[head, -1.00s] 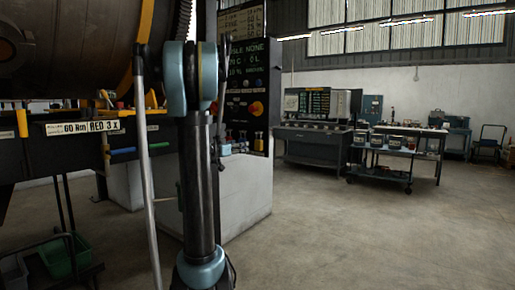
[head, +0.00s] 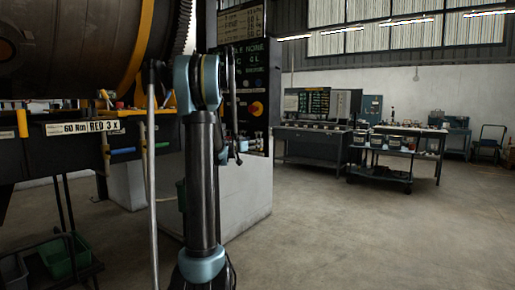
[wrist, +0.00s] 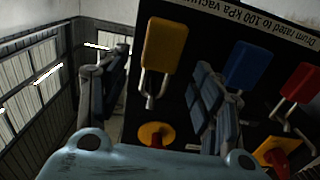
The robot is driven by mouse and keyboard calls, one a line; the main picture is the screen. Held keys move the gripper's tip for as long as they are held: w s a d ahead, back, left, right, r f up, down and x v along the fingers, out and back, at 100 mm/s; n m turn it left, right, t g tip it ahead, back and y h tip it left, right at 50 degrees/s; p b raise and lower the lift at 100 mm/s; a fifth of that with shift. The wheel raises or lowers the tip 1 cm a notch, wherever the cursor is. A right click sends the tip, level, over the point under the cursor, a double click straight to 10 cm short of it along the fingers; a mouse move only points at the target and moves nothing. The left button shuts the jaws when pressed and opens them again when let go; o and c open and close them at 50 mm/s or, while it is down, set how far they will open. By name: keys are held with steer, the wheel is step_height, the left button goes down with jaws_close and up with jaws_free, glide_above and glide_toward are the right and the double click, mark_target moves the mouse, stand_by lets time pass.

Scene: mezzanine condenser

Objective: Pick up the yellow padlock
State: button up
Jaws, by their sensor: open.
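The yellow padlock (wrist: 166,45) hangs by its shackle on a dark panel in the wrist view. It appears upside down there, with the shackle below the body. My gripper (wrist: 158,95) is open and empty, one finger to the left of the padlock and the other to its right, between it and the blue padlock. Whether the fingers reach its depth I cannot tell. In the head view my gripper (head: 237,152) is small and dark in front of the cabinet's lower panel, and the padlocks there are mostly hidden or too small to tell apart.
A blue padlock (wrist: 248,65) and a red padlock (wrist: 301,82) hang beside the yellow one. A yellow round knob base (wrist: 157,134) and a red knob (wrist: 276,160) show below. The large drum (head: 85,50) stands left. Open floor (head: 350,230) lies right, before workbenches.

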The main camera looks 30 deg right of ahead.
steer(key=shift+x, duration=2.6)
steer(key=shift+f, duration=0.1)
steer(key=c, duration=1.2)
